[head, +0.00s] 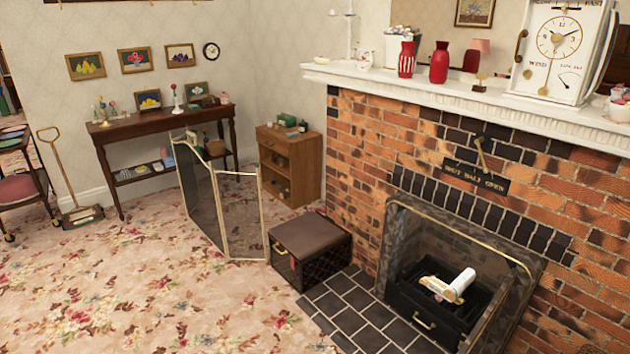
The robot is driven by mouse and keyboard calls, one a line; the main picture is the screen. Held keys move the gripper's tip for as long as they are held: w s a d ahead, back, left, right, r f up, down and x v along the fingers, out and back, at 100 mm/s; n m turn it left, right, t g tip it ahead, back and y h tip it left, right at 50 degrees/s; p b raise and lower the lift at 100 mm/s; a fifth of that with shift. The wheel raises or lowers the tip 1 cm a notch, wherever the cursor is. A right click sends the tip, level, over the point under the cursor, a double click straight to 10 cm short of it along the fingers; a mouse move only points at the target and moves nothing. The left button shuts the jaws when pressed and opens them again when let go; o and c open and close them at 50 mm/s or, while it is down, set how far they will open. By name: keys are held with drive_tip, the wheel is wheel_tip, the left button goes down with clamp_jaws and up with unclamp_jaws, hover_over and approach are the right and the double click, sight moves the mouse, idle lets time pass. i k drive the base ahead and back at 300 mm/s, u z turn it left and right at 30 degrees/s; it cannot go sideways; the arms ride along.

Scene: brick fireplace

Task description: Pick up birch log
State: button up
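A pale white log, which looks like the birch log (459,285), lies in the black grate (425,322) inside the fireplace at the lower right of the head view. It is tilted, its right end higher. A smaller yellowish and white piece (436,287) lies against its left side; I cannot tell whether it is a separate log. My gripper is not in view.
A dark tiled hearth (345,312) fronts the fireplace. A lidded box (310,248) stands at its left, with a folding mesh screen (243,215) beyond. The flowered carpet (130,285) is clear at front left. A white mantel (440,92) holds vases and a clock.

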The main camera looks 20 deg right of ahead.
sight(459, 285)
drive_tip(key=u, duration=0.1)
drive_tip(key=i, duration=2.6)
drive_tip(key=z, duration=0.1)
